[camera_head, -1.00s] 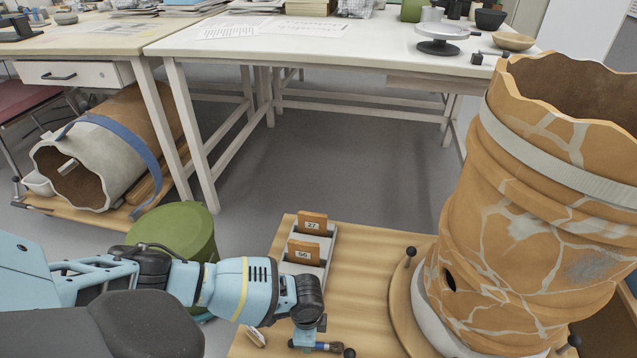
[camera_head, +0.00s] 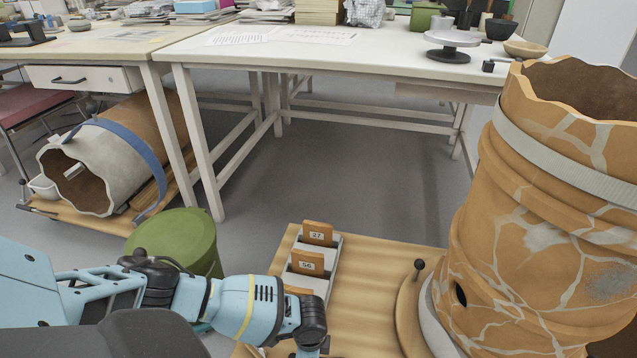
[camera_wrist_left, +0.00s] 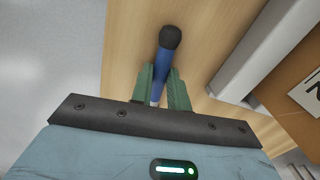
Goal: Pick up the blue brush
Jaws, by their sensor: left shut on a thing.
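The blue brush (camera_wrist_left: 162,58) shows in the left wrist view as a blue shaft with a dark rounded end. My left gripper (camera_wrist_left: 164,88) is shut on it, with a green finger on each side of the shaft. The wooden board (camera_wrist_left: 205,25) lies behind the brush, and I cannot tell whether the two touch. In the head view my left wrist (camera_head: 312,325) hangs over the front of the board; its fingers and the brush are below the picture edge. My right gripper is not in view.
A grey rack (camera_head: 333,252) holds numbered sherds (camera_head: 317,233) right beside my left gripper. A large mended orange vessel (camera_head: 540,240) stands on a round base at the right. A green bin (camera_head: 185,237) is behind my left arm. The middle of the board is bare.

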